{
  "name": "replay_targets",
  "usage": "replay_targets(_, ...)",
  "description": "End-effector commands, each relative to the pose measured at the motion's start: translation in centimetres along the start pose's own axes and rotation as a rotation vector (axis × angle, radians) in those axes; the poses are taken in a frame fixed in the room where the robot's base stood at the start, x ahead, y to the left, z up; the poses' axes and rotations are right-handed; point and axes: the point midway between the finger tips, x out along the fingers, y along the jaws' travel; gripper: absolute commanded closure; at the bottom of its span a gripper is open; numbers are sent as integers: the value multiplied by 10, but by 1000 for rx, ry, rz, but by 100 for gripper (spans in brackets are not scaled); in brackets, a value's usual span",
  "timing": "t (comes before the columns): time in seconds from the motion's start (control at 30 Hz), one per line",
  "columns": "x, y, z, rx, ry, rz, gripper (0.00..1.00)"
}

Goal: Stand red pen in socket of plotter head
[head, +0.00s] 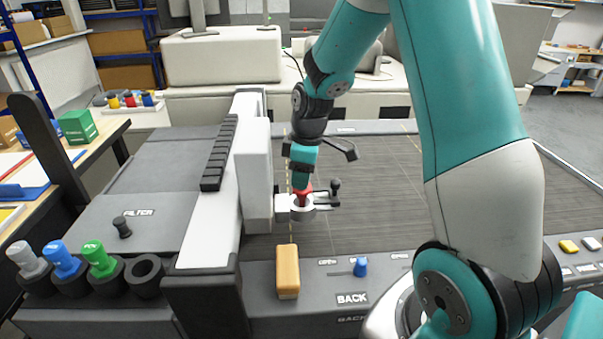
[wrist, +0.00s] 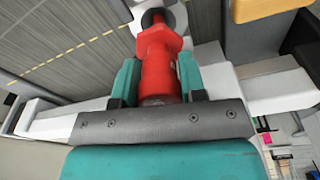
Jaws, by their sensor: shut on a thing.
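The red pen (wrist: 158,62) is held between the teal fingers of my gripper (wrist: 157,80) in the wrist view. In the head view the red pen (head: 303,193) shows just under my gripper (head: 301,178), roughly upright. The plotter head (head: 281,206) is a white piece with a round socket (head: 302,211) on the side of the white carriage. The pen's lower end is at the socket, and its dark tip meets the socket's opening in the wrist view. I cannot tell how deep the tip is in it.
A row of holders at the front left has a grey pen (head: 27,258), a blue pen (head: 60,259), a green pen (head: 99,258) and an empty holder (head: 146,275). A tan block (head: 287,271) stands in front of the head. The dark plotter bed (head: 400,185) is clear to the right.

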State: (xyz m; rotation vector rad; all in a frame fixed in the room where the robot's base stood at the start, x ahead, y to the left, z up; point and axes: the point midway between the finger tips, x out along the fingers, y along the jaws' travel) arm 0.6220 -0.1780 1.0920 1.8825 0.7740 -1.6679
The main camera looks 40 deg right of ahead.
Motion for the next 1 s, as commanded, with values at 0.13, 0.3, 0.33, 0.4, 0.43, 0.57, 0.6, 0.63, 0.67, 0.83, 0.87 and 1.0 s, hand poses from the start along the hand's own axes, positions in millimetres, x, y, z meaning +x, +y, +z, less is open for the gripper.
replay_targets(0.13, 6, 0, 1, 0, 0, 0, 86)
replay_targets(0.3, 11, 0, 1, 0, 0, 0, 86)
replay_targets(0.33, 12, 0, 2, 0, 0, 0, 86)
replay_targets(0.4, 14, 0, 2, 0, 0, 0, 86)
replay_targets(0.43, 15, 0, 2, 0, 0, 0, 86)
replay_targets(0.57, 19, 0, 2, 0, 0, 0, 86)
replay_targets(0.6, 20, 0, 2, 0, 0, 0, 86)
replay_targets(0.63, 21, 0, 2, 0, 0, 0, 86)
replay_targets(0.67, 22, 0, 3, 0, 0, 0, 86)
replay_targets(0.83, 27, 0, 3, 0, 0, 0, 86)
replay_targets(0.87, 28, 0, 3, 0, 0, 0, 86)
replay_targets(1.0, 31, 0, 4, 0, 0, 0, 86)
